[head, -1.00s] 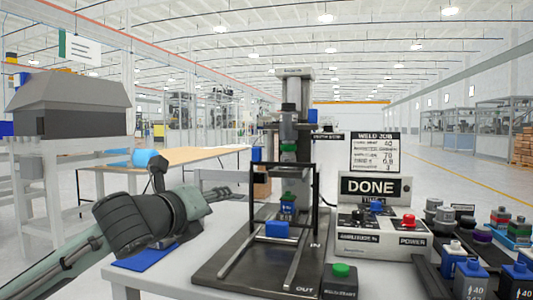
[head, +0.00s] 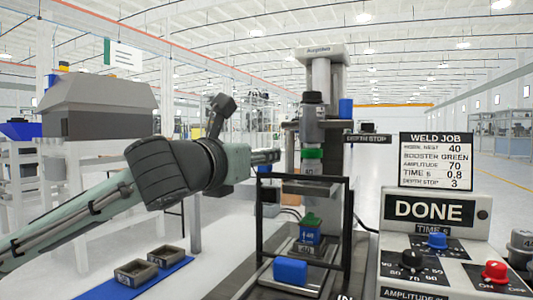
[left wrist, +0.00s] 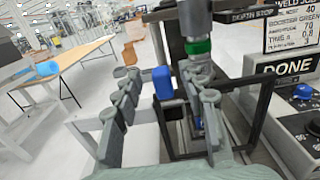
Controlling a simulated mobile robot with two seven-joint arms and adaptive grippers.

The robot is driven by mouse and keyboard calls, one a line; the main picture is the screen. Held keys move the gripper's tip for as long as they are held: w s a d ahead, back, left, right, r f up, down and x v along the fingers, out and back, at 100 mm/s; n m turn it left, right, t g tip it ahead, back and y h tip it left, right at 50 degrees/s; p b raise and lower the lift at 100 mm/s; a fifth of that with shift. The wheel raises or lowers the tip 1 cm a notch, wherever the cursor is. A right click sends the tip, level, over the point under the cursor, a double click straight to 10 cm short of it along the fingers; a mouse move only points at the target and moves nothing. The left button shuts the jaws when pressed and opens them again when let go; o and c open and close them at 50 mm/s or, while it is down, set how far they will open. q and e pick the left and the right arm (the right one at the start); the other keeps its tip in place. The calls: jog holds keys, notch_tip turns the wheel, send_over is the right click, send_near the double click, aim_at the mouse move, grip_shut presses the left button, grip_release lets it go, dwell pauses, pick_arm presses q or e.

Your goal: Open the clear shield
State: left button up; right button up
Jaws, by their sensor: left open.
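The clear shield (head: 347,215) shows as a dark upright frame in front of the press; its panel is see-through. Behind the shield, a blue part with a green top (head: 310,228) sits under the press. My right gripper is not in view.
The press column (head: 325,90) rises behind the shield. A control box (head: 430,245) with a DONE display and knobs stands at right, below a weld job sign (head: 438,160). Two small dark trays (head: 135,272) lie on a blue mat at left.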

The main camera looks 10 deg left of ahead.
pick_arm(q)
jog(key=shift+w+d, duration=0.2)
jog(key=shift+w, duration=0.7)
jog(key=shift+w+d, duration=0.15)
jog(key=shift+w, duration=0.75)
jog(key=shift+c, duration=0.2)
grip_shut()
